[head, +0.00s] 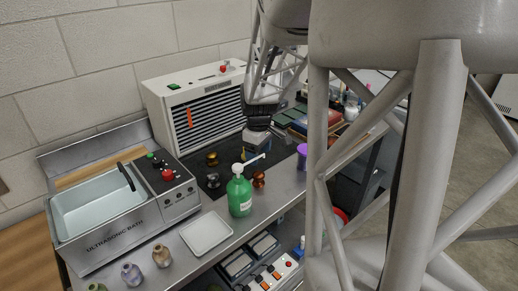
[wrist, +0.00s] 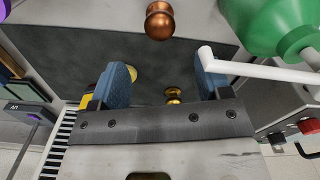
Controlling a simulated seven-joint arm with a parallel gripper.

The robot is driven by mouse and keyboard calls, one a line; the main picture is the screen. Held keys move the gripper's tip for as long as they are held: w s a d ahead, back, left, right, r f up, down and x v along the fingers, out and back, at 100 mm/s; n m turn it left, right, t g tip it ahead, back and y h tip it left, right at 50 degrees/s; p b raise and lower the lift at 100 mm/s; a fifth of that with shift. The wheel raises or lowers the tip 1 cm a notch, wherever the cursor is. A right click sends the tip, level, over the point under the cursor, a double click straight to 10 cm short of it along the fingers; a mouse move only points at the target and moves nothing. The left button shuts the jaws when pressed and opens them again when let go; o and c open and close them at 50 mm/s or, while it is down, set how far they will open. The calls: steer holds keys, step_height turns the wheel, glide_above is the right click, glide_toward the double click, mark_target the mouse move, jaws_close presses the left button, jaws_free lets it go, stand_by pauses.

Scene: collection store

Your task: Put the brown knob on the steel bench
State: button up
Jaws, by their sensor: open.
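The brown knob (head: 259,179), copper-brown and rounded, stands upright behind the green pump bottle (head: 240,194) in the head view. In the wrist view the brown knob (wrist: 159,20) is at the top edge, by the border between dark mat and steel bench; I cannot tell which its base rests on. The steel bench (head: 205,208) has bare metal around the bottle. My gripper (head: 256,152) is above the mat, behind the knob. In the wrist view my gripper (wrist: 163,78) has its blue fingers apart, with nothing held between them.
Gold knobs (head: 212,158) stand on the dark mat (head: 228,163); one shows partly behind a finger. The bottle's white nozzle (wrist: 235,68) reaches close to my right finger. A white tray (head: 206,233), ultrasonic bath (head: 110,225), vented white cabinet (head: 200,95) and purple cup (head: 302,155) stand around.

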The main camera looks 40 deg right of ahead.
steer(key=shift+r, duration=1.15)
steer(key=shift+f, duration=0.1)
steer(key=a+r+m+t, duration=0.1)
steer(key=a+r, duration=0.3)
steer(key=a, duration=0.5)
steer(key=a+r, duration=0.5)
steer(key=a, duration=0.5)
steer(key=s+a+m, duration=0.1)
steer(key=s+a, duration=0.4)
steer(key=s, duration=0.3)
steer(key=s+a+m+t, duration=0.1)
steer(key=s+a, duration=0.4)
steer(key=s, duration=0.3)
steer(key=shift+s+a+f+m+t, duration=0.25)
steer(key=shift+a+f+m+t, duration=0.05)
steer(key=shift+f+m, duration=0.1)
